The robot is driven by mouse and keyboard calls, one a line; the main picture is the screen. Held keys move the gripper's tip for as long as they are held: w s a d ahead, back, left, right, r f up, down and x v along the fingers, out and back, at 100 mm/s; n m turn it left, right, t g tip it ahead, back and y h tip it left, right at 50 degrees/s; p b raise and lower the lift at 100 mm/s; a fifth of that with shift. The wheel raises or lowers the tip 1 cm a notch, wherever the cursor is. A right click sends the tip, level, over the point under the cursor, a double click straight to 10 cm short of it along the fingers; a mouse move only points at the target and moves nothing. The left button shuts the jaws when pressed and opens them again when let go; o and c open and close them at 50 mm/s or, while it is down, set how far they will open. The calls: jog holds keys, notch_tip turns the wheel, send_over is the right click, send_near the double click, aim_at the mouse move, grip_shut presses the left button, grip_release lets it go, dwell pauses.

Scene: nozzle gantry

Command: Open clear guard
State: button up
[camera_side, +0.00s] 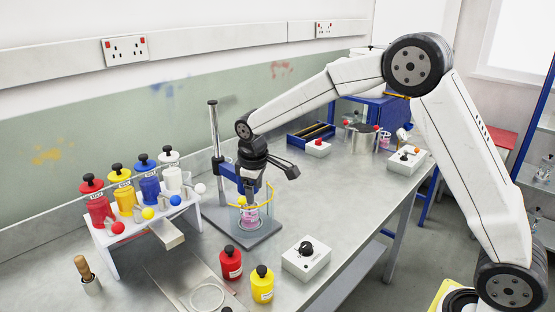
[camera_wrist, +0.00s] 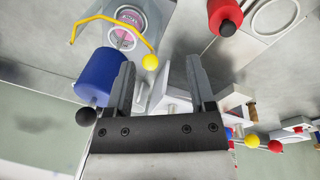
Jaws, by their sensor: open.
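The clear guard (camera_side: 240,216) is a see-through shell around the pink-marked cup (camera_side: 250,217) on the grey base of the gantry stand (camera_side: 213,130). In the wrist view the yellow handle (camera_wrist: 102,18) is at upper left, and the yellow ball (camera_wrist: 150,62) appears between my fingertips. My gripper (camera_side: 291,168) is open and empty, above and beside the guard. The wrist view shows its two fingers (camera_wrist: 160,68) apart. I cannot tell whether they touch the knob.
A blue cylinder with a black knob (camera_wrist: 99,76) is close to my left finger in the wrist view. A rack of coloured bottles (camera_side: 123,190) stands left of the gantry. Red (camera_side: 231,263) and yellow (camera_side: 262,284) bottles and a switch box (camera_side: 306,259) stand in front.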

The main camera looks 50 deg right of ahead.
aim_at(242, 200)
jog(key=shift+n+h, duration=0.3)
jog(key=shift+n, duration=0.4)
jog(key=shift+w+a+r, duration=0.1)
jog(key=shift+w+a, duration=0.1)
jog(key=shift+w, duration=1.15)
jog(key=shift+w+a+r, duration=0.1)
jog(key=shift+w+a, duration=0.05)
jog(key=shift+w, duration=1.15)
jog(key=shift+f, duration=0.15)
jog(key=shift+x, duration=3.75)
jog(key=shift+s, duration=0.1)
grip_shut()
